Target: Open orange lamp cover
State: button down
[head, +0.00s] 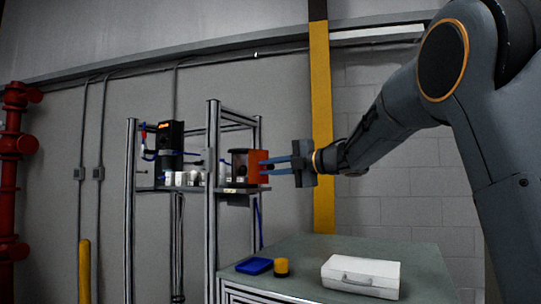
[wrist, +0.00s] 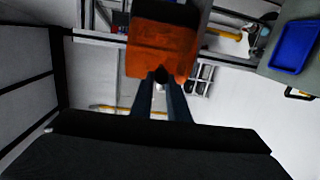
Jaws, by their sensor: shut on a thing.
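The orange lamp cover (head: 256,158) is on the dark lamp box at the right end of the rack's shelf in the head view. In the wrist view the orange cover (wrist: 162,42) fills the upper middle. My gripper (head: 265,166) reaches it from the right with its blue fingers level. In the wrist view my gripper (wrist: 160,76) has both fingertips close together at the cover's lower edge, shut on a small dark part there, which looks like its knob. The fingers partly hide the grip point.
A metal frame rack (head: 212,200) holds the shelf, with a black device (head: 170,137) and white bottles to the left. Below, a table (head: 305,250) carries a blue tray (head: 254,266), a yellow-topped cylinder (head: 281,266) and a white case (head: 361,276).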

jog(key=shift+w+a+r, duration=0.15)
jog(key=shift+r, duration=0.1)
